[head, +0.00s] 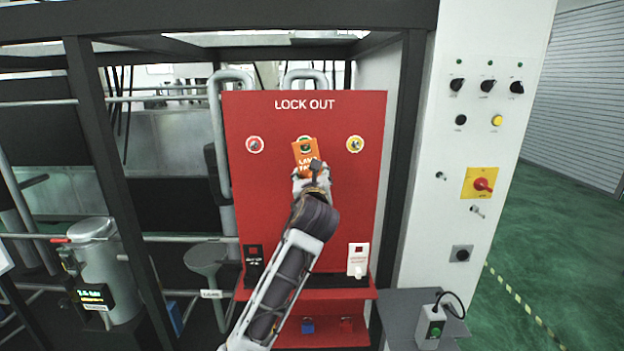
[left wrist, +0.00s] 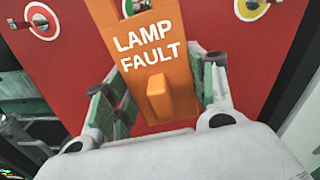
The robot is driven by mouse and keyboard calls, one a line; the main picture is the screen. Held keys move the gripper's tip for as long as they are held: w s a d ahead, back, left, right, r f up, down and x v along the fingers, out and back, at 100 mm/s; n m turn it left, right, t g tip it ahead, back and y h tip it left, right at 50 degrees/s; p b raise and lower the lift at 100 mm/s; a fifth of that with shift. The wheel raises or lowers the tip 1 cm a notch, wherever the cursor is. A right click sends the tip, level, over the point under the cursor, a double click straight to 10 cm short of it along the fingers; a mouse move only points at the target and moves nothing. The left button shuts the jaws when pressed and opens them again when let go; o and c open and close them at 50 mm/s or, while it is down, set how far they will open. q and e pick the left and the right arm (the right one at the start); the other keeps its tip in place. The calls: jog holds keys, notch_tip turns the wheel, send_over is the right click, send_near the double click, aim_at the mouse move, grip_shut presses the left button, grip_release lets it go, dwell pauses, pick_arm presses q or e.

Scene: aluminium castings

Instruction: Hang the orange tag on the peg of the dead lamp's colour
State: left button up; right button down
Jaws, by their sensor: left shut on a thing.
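The orange tag (head: 303,153), lettered LAMP FAULT in the left wrist view (left wrist: 153,52), is in front of the middle peg on the red lockout board (head: 270,205). My left gripper (head: 312,170) is shut on it, with fingers either side in the left wrist view (left wrist: 158,78). Green and white show through the tag's hole, over the green-ringed peg (left wrist: 135,5); I cannot tell whether the peg passes through. The red-ringed peg (head: 255,145) is to the left and the yellow-ringed peg (head: 355,144) to the right, both bare. My right gripper is out of view.
A white control panel (head: 480,220) stands at right with small lamps (head: 490,62) above dark knobs; I cannot tell which is dead. A black tag (head: 253,262) and a white tag (head: 358,260) stand low on the board. A grey shelf (head: 400,300) holds a small green-buttoned box (head: 431,328).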

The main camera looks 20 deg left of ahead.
pick_arm(q)
jog(key=shift+f+x, duration=0.2)
jog(key=shift+x, duration=0.8)
jog(key=shift+f+x, duration=0.2)
jog(key=shift+x, duration=0.8)
jog(key=shift+f+x, duration=0.25)
jog(key=shift+x, duration=0.7)
jog(key=shift+f, duration=0.1)
jog(key=o, duration=1.1)
jog(key=shift+s, duration=0.1)
jog(key=v, duration=1.1)
jog(key=shift+s, duration=0.3)
jog(key=shift+d, duration=0.1)
